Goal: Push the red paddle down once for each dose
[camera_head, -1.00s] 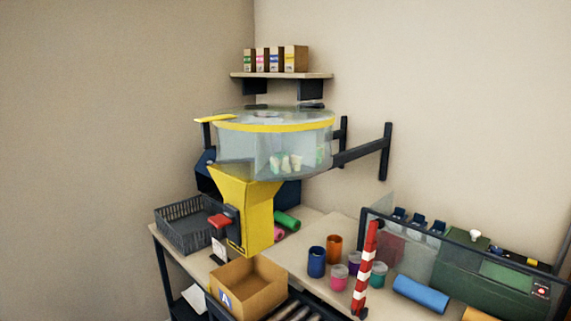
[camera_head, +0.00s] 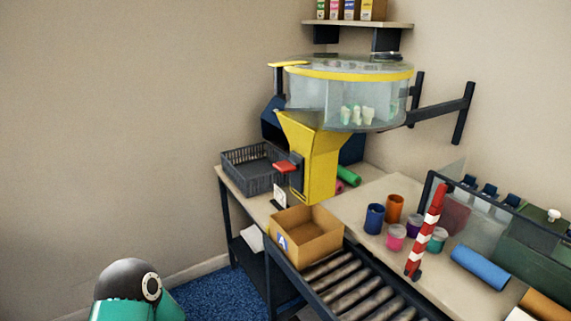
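The red paddle (camera_head: 286,168) sticks out to the left from a dark block on the yellow dispenser chute (camera_head: 318,160). The chute hangs below a clear round hopper (camera_head: 350,98) with a yellow rim and a few pale pieces inside. An open cardboard carton (camera_head: 328,250) with a blue "A" label (camera_head: 283,243) stands below the chute at the head of the roller conveyor. Part of my arm shows at the bottom left. Neither gripper is in view.
A dark grey crate (camera_head: 252,172) stands left of the chute. Several coloured jars, a red-white striped post (camera_head: 427,232) and a blue roll (camera_head: 480,268) are right of the conveyor rollers (camera_head: 350,288). A shelf (camera_head: 358,24) holds small boxes. The floor at left is clear.

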